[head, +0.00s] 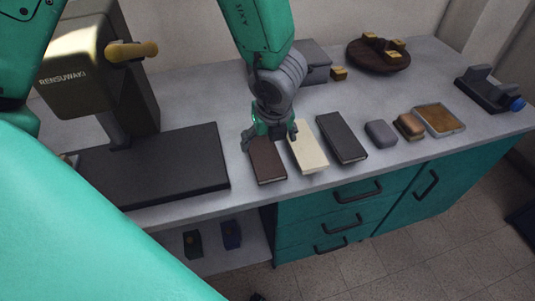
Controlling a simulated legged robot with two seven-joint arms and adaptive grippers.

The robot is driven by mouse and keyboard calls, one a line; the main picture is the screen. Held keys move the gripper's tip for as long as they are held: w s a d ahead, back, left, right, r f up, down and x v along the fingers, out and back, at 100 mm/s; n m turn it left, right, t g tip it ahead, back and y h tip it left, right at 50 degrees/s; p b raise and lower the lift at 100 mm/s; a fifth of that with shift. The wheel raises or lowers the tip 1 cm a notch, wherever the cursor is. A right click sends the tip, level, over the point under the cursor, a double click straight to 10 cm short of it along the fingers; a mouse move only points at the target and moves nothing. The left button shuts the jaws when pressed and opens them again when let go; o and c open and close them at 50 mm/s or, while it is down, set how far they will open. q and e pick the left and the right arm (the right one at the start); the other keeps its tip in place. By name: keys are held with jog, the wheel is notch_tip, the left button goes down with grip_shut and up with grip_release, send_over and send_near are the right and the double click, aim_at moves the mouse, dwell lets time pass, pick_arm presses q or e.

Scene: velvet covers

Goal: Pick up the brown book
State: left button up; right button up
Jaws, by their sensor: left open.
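The brown book (267,164) lies flat near the front edge of the grey worktop, leftmost in a row of three books. My left gripper (269,140) is above the far end of the brown book, fingers pointing down and spread apart, with nothing seen between them. It hides the far end of the book. I cannot tell whether the fingers touch the book. My right gripper is not in view.
A cream book (308,152) lies close to the right of the brown one, then a black book (343,140). A large dark slab (165,170) lies to the left, below a press-like machine (85,75). A grey rounded block (381,134) and a framed tray (438,119) lie further right.

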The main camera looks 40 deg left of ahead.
aim_at(262, 151)
pick_arm(q)
jog(key=f, duration=0.1)
jog(key=a+f, duration=0.1)
jog(key=f, duration=0.1)
jog(key=a+f+b, duration=0.1)
jog(key=shift+a+f, duration=0.15)
jog(key=shift+a, duration=0.1)
jog(key=shift+f, duration=0.35)
jog(key=shift+w+d, duration=0.15)
jog(key=shift+d, duration=0.1)
jog(key=shift+d+r, duration=0.15)
jog(key=shift+d, duration=0.55)
jog(key=c, duration=1.1)
jog(key=shift+a, duration=0.25)
jog(key=shift+c, duration=1.3)
jog(key=shift+a, duration=0.45)
